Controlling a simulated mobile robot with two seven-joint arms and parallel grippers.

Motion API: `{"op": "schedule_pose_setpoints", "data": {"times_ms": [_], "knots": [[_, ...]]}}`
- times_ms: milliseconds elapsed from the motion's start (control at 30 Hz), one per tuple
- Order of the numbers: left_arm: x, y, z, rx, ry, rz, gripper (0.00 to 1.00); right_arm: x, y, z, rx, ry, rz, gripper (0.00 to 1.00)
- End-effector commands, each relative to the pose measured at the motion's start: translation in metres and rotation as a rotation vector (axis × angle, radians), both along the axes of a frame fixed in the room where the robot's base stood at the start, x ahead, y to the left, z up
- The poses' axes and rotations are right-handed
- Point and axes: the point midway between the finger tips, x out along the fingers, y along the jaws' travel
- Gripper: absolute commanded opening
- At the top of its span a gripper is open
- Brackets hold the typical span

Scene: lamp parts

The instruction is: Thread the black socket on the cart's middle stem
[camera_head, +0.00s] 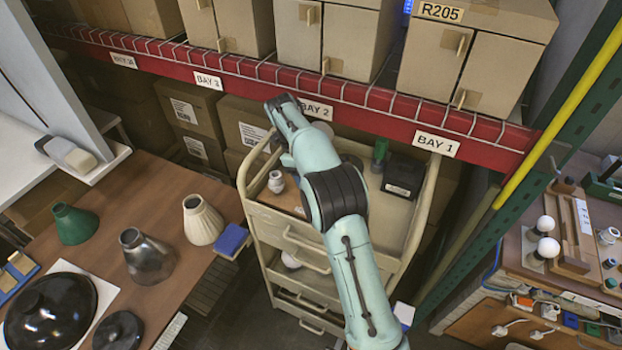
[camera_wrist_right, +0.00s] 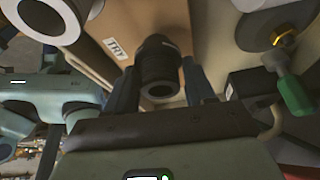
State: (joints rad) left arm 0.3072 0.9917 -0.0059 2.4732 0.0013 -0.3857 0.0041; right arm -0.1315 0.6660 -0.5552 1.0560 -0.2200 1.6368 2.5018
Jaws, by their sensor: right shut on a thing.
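My right arm reaches over the cream cart (camera_head: 418,212) in the head view and hides its own gripper there. In the right wrist view my right gripper (camera_wrist_right: 160,88) is shut on the black socket (camera_wrist_right: 159,64), a ribbed dark cylinder with an open round end toward the camera. A finger stands on each side of it. The stems on the cart cannot be made out; the arm covers the cart's middle in the head view. Whether the socket touches a stem cannot be told. My left gripper is not in view.
A white socket (camera_head: 276,182) stands on the cart's left side. A green object (camera_head: 379,152) and a black box (camera_head: 403,177) stand at its back right. The red shelf beam (camera_head: 375,104) runs behind. A brown table with lamp shades (camera_head: 203,220) is at left.

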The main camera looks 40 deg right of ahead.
Motion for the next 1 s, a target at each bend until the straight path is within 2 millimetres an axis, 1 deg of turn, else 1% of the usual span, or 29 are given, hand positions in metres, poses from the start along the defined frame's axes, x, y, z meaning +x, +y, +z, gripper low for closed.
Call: {"op": "schedule_pose_setpoints", "data": {"times_ms": [33,100,233,333,600,667,767,933,967,1000], "knots": [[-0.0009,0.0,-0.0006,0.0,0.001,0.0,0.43,-0.0012,0.0001,-0.0052,0.003,0.012,-0.095,0.17],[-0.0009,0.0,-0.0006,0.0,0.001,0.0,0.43,-0.0013,0.0001,-0.0052,0.002,0.013,-0.231,0.17],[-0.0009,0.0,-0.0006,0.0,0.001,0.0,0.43,-0.0015,0.0008,-0.0052,0.004,0.012,-0.4,0.17],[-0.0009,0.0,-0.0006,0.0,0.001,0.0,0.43,-0.0014,0.0017,-0.005,0.005,0.012,-0.442,0.17],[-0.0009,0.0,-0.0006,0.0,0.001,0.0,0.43,-0.0014,0.0016,-0.0051,0.004,0.011,-0.455,0.17],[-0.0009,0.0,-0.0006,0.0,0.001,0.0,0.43,-0.0017,0.001,-0.0051,0.003,0.011,-0.507,0.17],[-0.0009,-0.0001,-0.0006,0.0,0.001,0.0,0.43,-0.0016,0.0002,-0.0054,0.003,0.01,-0.677,0.17],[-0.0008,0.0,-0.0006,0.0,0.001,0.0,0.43,-0.0024,0.0015,-0.0071,-0.002,0.019,-0.763,0.17],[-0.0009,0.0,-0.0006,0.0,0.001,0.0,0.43,-0.0024,0.0017,-0.0069,-0.001,0.018,-0.769,0.57],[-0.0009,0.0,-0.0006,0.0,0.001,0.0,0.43,-0.0024,0.0015,-0.0068,0.001,0.018,-0.766,0.7]]}}
